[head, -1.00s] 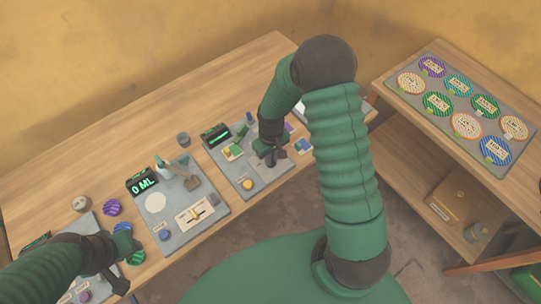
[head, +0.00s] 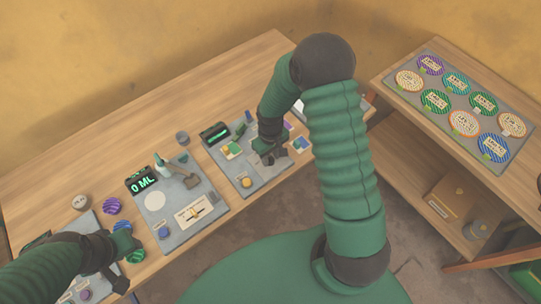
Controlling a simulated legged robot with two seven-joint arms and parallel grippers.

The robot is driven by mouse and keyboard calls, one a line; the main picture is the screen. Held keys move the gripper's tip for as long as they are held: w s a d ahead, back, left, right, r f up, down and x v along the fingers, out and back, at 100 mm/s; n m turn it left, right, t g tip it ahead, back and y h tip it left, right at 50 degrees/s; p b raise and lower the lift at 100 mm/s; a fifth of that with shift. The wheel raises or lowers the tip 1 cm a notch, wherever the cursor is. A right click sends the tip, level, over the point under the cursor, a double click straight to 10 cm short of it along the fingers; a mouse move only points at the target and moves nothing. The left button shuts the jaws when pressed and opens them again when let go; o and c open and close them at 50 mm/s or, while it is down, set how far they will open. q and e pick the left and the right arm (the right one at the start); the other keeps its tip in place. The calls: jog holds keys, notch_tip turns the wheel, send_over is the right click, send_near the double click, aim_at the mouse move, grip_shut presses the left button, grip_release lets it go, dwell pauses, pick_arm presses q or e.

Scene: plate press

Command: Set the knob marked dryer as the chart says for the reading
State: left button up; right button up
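My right gripper (head: 272,156) is low over the right-hand grey panel (head: 262,183), near its right part. Whether its fingers are apart or closed on something is too small to tell. That panel carries a dark display (head: 214,133) with green digits that I cannot read, and a yellow round piece (head: 246,181). No label reading dryer can be read, and the knob cannot be told apart; the gripper hides part of the panel. No chart is readable. My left gripper (head: 121,282) is at the lower left beside another grey panel; its finger opening is unclear.
The middle grey panel (head: 178,237) has a display (head: 144,184) reading 0 ML. Purple, blue and green round pieces, such as the purple one (head: 112,206), lie between panels. A side table at right holds a grey board (head: 458,121) with several striped, labelled discs. Bare wood lies behind the panels.

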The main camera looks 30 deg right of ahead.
aim_at(271, 157)
jog(key=shift+w+r, duration=0.15)
jog(key=shift+r, duration=0.05)
notch_tip(271, 157, up, 16)
jog(key=shift+r+b, duration=0.2)
jog(key=shift+b, duration=0.1)
jog(key=s+a+f+t, duration=0.2)
jog(key=s+a, duration=0.5)
jog(key=s, duration=0.2)
jog(key=shift+a+f+m+t, duration=0.2)
jog(key=shift+f+m+t, duration=0.1)
jog(key=shift+m, duration=0.1)
jog(key=shift+s+a+r, duration=0.1)
jog(key=shift+s, duration=0.05)
